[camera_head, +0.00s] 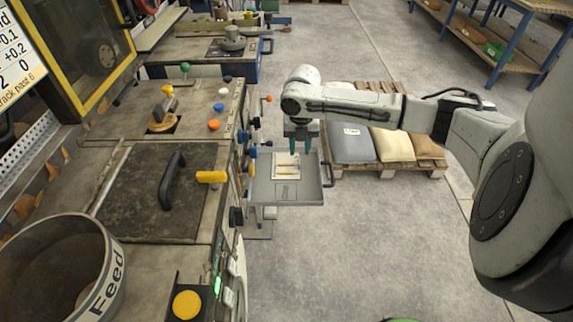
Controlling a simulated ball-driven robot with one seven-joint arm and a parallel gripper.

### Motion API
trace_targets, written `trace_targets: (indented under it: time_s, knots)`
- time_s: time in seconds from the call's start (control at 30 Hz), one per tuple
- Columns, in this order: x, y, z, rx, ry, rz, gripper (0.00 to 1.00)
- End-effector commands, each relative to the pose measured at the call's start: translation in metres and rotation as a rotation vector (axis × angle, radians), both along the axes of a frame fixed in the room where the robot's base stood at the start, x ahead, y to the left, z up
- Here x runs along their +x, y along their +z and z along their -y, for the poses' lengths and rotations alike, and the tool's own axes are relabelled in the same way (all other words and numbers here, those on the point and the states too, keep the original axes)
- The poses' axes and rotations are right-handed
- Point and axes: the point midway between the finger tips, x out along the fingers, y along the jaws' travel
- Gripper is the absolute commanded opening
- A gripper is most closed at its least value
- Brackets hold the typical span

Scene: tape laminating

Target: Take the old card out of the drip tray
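The drip tray (312,191) is a shallow grey tray fixed at the right side of the machine, with a dark handle on its right. A pale card (287,159) with orange-brown stripes lies flat in the back part of the tray. A small grey marking or flat piece shows in front of it; I cannot tell which. My gripper (300,151) has two teal fingers pointing down, set apart with nothing seen between them. It is over the back edge of the tray, behind and slightly right of the card.
The machine (200,104) with knobs, levers and a black handle fills the left. A round Feed bin (62,268) stands at lower left. A pallet (400,170) with several sacks is right of the tray. Floor in front of the tray is clear.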

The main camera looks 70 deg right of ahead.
Motion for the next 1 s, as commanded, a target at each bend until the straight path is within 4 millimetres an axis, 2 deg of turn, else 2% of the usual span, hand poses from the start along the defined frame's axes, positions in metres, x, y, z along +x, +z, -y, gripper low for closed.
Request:
trace_targets:
  time_s: [0.23, 0.57, 0.9, 1.0]
  knots:
    - [0.001, -0.034, 0.000, 0.001, -0.001, -0.003, 0.35]
    - [0.001, -0.041, 0.000, 0.001, 0.000, -0.001, 0.35]
    - [0.001, -0.041, 0.000, 0.001, 0.000, -0.001, 0.02]
    - [0.001, -0.041, 0.000, 0.001, 0.000, -0.001, 0.00]
